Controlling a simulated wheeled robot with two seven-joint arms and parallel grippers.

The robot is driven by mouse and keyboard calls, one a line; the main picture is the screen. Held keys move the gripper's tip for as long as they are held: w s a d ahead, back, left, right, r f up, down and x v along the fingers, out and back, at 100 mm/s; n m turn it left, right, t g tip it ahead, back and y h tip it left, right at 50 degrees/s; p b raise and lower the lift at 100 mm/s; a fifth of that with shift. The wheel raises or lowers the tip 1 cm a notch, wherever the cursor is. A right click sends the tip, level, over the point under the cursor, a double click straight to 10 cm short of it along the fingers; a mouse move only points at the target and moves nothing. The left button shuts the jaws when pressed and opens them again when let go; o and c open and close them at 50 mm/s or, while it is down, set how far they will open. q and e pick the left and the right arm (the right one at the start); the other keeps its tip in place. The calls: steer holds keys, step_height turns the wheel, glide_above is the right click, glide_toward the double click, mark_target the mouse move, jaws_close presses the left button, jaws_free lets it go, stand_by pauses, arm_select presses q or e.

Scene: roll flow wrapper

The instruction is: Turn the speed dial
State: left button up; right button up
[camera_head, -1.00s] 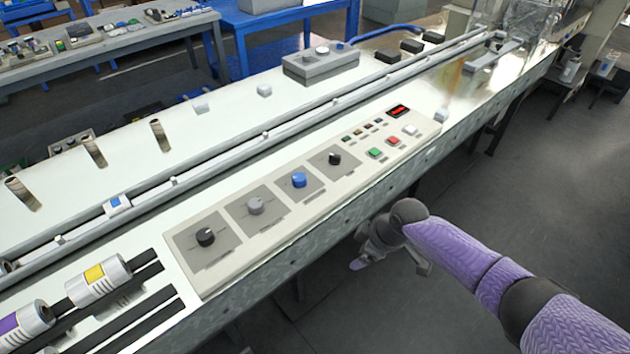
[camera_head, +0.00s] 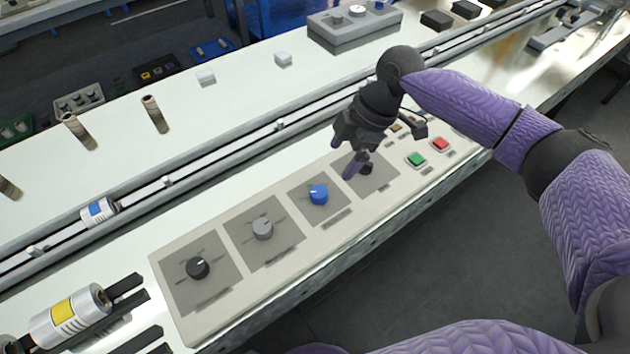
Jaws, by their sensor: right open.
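A control panel on the bench carries a row of dials: a black dial (camera_head: 197,267) at the near left, a grey dial (camera_head: 263,228), a blue dial (camera_head: 318,194) and a second black dial (camera_head: 367,168) at the far end. I cannot read which label says speed. My right gripper (camera_head: 360,165) is open and points down at the far black dial. One fingertip shows just left of that dial, and the gripper partly covers it. I cannot tell whether it touches. My left gripper is not in view.
A green button (camera_head: 416,160) and a red button (camera_head: 440,144) sit right of the far dial. A conveyor channel (camera_head: 230,153) runs behind the panel. A grey box with knobs (camera_head: 355,24) stands at the back. A roll with a yellow label (camera_head: 70,314) lies at the near left.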

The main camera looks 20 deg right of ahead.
mark_target(319, 191)
steer(key=b+x, duration=0.1)
steer(key=x, duration=0.2)
steer(key=b+x, duration=0.1)
steer(key=x, duration=0.3)
steer(key=b+x, duration=0.1)
steer(key=x, duration=0.2)
steer(key=shift+w+d+f, duration=0.15)
steer(key=shift+w+f, duration=0.2)
steer(key=shift+f, duration=0.4)
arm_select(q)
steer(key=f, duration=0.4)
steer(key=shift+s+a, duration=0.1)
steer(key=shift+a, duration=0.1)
arm_select(e)
jaws_close()
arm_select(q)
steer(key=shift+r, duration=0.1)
arm_select(e)
steer(key=shift+r, duration=0.1)
